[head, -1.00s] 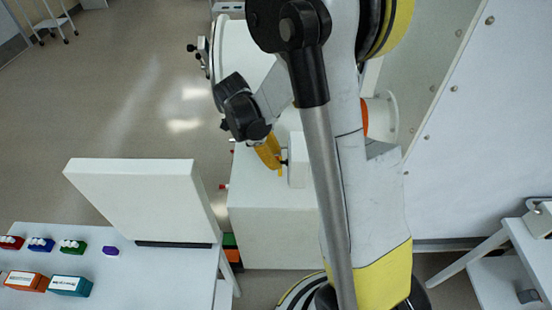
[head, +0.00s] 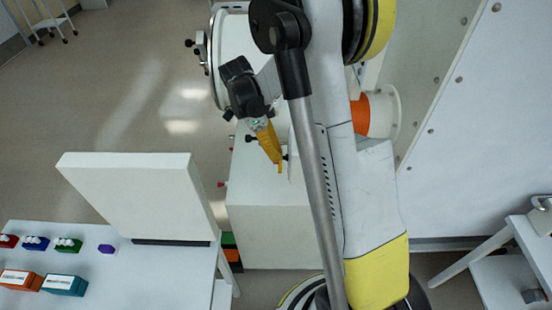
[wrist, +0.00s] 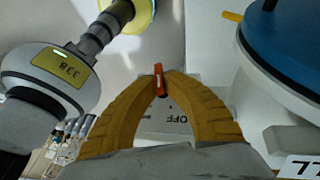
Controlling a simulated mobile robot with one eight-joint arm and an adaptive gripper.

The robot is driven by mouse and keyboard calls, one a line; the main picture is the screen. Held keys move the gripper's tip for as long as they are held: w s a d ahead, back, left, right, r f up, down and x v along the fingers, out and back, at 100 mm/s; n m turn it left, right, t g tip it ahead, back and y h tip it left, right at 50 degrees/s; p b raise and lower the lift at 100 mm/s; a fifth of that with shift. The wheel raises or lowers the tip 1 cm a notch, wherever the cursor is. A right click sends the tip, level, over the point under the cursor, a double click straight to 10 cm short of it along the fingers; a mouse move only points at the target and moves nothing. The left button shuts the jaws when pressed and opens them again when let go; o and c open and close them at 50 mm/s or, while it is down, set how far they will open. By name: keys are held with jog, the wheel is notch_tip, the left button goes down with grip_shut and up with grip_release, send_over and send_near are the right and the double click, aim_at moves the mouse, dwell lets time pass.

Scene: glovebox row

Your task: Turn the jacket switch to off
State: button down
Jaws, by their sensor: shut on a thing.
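My gripper (head: 279,163) has yellow fingers and reaches down beside a white block on the white cabinet (head: 270,225) in the head view. In the wrist view, its fingertips (wrist: 163,82) close on a small red-orange switch handle (wrist: 158,78). Behind and below the handle is a pale switch plate (wrist: 178,124) with the printed word OFF. The fingers hide part of the plate, so I cannot tell which position the handle points to. The handle is not clear in the head view.
A gauge-like device with a yellow display (wrist: 58,67) is at left in the wrist view. A large blue-topped round body (wrist: 300,45) is close at right. In the head view, a white table (head: 120,270) with small coloured blocks stands at lower left.

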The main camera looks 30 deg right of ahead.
jog(key=shift+g+y, duration=0.3)
jog(key=c, duration=1.5)
grip_release()
jog(key=v, duration=1.2)
jog(key=shift+w, duration=0.15)
